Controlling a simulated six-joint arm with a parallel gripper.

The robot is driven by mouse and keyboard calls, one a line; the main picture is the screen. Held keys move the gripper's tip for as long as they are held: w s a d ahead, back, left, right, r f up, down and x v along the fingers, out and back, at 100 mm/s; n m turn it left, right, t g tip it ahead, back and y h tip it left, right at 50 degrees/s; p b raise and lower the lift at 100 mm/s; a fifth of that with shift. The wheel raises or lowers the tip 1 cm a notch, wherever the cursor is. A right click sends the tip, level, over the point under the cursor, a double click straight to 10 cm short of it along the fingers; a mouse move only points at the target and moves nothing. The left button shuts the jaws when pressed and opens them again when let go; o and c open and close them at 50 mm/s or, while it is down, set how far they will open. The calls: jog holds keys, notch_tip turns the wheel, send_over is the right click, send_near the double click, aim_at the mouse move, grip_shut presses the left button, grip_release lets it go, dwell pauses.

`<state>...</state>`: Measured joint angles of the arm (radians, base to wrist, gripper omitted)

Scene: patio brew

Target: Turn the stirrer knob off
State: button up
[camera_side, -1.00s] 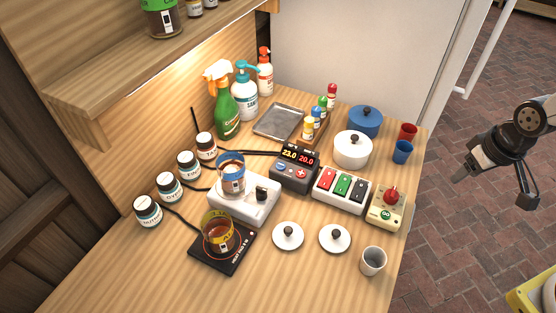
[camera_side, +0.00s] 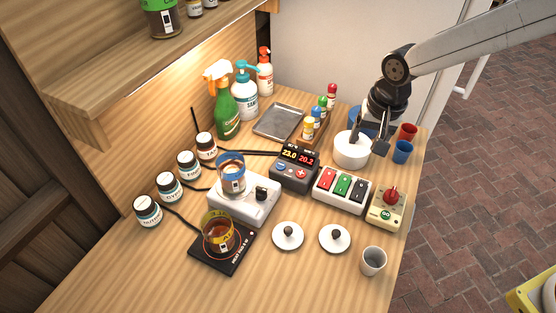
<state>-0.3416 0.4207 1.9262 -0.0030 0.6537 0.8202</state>
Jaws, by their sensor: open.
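The stirrer (camera_side: 238,208) is a white box on the wooden table, left of centre. Its dark knob (camera_side: 262,192) sits at the right end of the box. A glass beaker with a blue band and brown liquid (camera_side: 232,178) stands on the stirrer.
A controller with a lit display (camera_side: 295,168), a white switch box (camera_side: 341,189) and a yellow box with a red knob (camera_side: 387,207) stand to the right. A second beaker (camera_side: 217,232) stands on a black scale (camera_side: 222,262). Two white lids (camera_side: 287,243) lie in front.

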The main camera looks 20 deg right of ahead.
jog(key=w+a+f+m, duration=0.1)
jog(key=w+a+m, duration=0.2)
jog(key=a, duration=0.9)
jog(key=m+g, duration=0.1)
jog(key=m, duration=0.2)
send_over(262, 188)
jog(key=shift+s+f, duration=0.2)
jog(key=shift+f, duration=0.8)
jog(key=shift+w+a+f, duration=0.1)
jog(key=shift+f, duration=1.85)
jog(key=shift+w+f, duration=0.1)
jog(key=shift+f, duration=1.85)
jog(key=shift+c, duration=0.2)
grip_shut()
